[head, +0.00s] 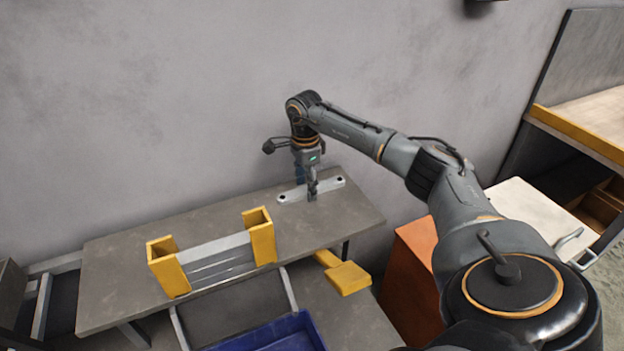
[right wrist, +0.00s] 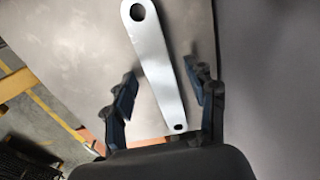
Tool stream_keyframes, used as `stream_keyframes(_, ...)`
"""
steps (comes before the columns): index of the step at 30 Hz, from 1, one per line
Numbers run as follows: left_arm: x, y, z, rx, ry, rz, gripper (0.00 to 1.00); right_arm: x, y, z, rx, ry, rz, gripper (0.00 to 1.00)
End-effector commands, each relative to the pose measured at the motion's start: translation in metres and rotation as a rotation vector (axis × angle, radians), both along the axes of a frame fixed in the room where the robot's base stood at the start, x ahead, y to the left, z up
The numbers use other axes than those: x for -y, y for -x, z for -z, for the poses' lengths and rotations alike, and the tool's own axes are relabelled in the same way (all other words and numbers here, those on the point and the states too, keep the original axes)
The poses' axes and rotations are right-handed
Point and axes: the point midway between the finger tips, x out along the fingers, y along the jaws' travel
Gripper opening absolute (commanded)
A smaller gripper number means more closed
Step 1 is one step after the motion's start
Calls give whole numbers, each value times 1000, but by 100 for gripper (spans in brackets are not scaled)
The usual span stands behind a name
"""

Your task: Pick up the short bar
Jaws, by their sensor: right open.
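The short bar (head: 327,186) is a light grey metal strip with a hole at each end. It lies on the grey table (head: 120,270) toward its back right. My right gripper (head: 311,190) points down at the bar's middle and hides part of it. In the right wrist view, the bar (right wrist: 160,75) runs between the two spread dark fingers of the gripper (right wrist: 162,92), with a gap on both sides. The right gripper is open and empty. My left gripper is not in view.
A yellow-ended holder (head: 168,268) with grey bars between its ends stands at the table's front. A blue bin (head: 270,336) and a yellow piece (head: 347,278) are lower down in front. An orange box (head: 412,275) stands right of the table. The wall is close behind.

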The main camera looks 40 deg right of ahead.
Motion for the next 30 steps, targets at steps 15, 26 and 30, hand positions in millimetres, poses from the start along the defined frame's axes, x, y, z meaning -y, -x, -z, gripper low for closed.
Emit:
stream_keyframes(15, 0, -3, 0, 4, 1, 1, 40, 0, 0, 3, 1, 0, -1, 6)
stream_keyframes(26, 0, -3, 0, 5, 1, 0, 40, 0, -1, -2, 3, 0, 0, 0)
stream_keyframes(30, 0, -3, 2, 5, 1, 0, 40, 1, -1, -23, 6, 1, 0, 0)
